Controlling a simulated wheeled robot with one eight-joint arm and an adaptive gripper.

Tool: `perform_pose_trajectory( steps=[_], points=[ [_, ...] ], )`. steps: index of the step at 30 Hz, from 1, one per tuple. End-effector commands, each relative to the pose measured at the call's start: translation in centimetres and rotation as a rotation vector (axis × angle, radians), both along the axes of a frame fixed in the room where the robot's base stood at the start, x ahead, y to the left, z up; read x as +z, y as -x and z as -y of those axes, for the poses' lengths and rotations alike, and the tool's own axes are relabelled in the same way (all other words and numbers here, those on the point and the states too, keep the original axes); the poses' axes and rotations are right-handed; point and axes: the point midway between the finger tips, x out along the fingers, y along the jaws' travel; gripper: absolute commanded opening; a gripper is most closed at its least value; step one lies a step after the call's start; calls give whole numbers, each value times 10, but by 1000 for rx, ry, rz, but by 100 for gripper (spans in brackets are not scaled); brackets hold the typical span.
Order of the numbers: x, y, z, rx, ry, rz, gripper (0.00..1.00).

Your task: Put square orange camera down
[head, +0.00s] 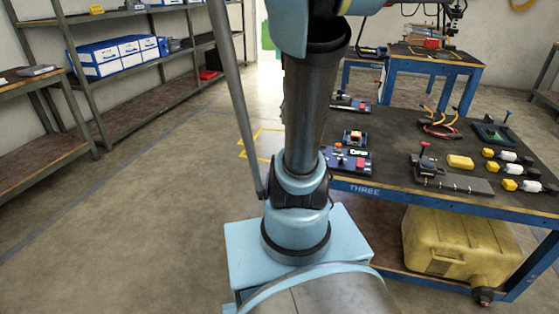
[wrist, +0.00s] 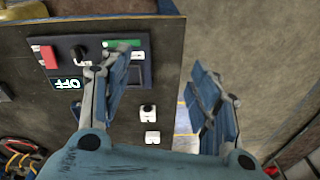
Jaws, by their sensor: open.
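My gripper (wrist: 165,88) is open in the wrist view, its two blue-padded fingers wide apart with nothing held between them. The left finger is in front of a dark control panel on the table; the right finger is over the floor beyond the table edge. I see no square orange camera in the wrist view. In the head view, a small orange-topped item (head: 354,134) sits on a blue-and-black base on the table, behind my arm's right side; it is too small to tell whether it is the camera. The gripper is out of the head view.
The control panel (wrist: 72,62) has a red switch, knob and OFF display. A yellow case (head: 460,245) stands beneath. Floor at left is clear.

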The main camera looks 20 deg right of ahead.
Motion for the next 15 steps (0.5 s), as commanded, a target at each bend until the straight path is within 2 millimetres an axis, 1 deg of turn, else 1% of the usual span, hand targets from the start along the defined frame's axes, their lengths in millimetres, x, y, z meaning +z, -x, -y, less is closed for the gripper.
perform_pose_trajectory(
  steps=[1,6,12,15],
  points=[
    [-6,12,-13,69,6,4,56],
    [-25,46,-43,297,30,20,56],
    [-53,84,-71,559,61,39,56],
    [-66,98,-79,664,74,48,56]
  ],
)
